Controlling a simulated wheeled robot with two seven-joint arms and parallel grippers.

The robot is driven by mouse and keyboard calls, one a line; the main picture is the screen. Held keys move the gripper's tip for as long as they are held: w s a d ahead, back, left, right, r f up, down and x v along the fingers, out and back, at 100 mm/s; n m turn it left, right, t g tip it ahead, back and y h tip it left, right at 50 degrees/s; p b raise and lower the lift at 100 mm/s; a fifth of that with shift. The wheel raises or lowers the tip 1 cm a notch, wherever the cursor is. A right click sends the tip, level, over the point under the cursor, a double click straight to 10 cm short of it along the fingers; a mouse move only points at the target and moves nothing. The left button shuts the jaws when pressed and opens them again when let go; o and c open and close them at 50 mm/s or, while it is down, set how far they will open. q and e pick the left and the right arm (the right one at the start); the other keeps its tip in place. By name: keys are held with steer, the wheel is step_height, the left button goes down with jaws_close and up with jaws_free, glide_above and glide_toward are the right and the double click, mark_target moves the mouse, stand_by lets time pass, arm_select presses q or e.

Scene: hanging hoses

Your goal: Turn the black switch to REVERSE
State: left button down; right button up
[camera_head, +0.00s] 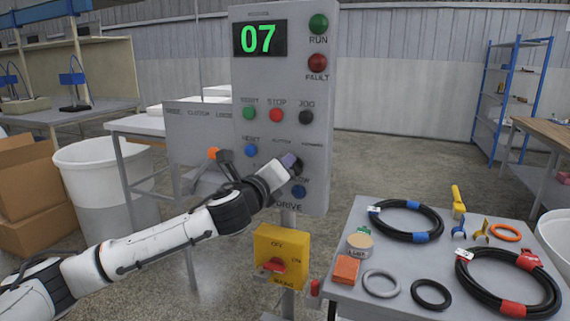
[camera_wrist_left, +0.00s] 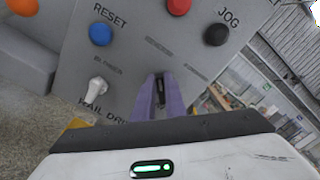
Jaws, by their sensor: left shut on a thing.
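The black switch (camera_head: 299,167) is on the lower right of the grey control panel (camera_head: 245,75), mostly hidden behind my fingers. My left gripper (camera_head: 290,162) reaches it from the lower left. In the left wrist view my purple fingers (camera_wrist_left: 161,92) are closed around the dark switch knob (camera_wrist_left: 159,88), one finger on each side. The small labels above it are too blurred to read, and I cannot tell which position it points to. My right gripper is not in view.
The panel's green display (camera_head: 258,38) reads 07. A blue RESET button (camera_wrist_left: 100,34) and a white knob (camera_wrist_left: 97,89) are left of my fingers in the wrist view. Below stands a yellow switch box (camera_head: 281,245). A table (camera_head: 345,300) with hoses and rings is at right.

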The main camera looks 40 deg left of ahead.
arm_select(q)
steer(key=shift+f+n, duration=0.1)
steer(key=shift+n, duration=0.3)
steer(key=c, duration=1.8)
jaws_free()
steer(key=b+v, duration=0.2)
steer(key=v, duration=0.8)
steer(key=shift+s, duration=0.2)
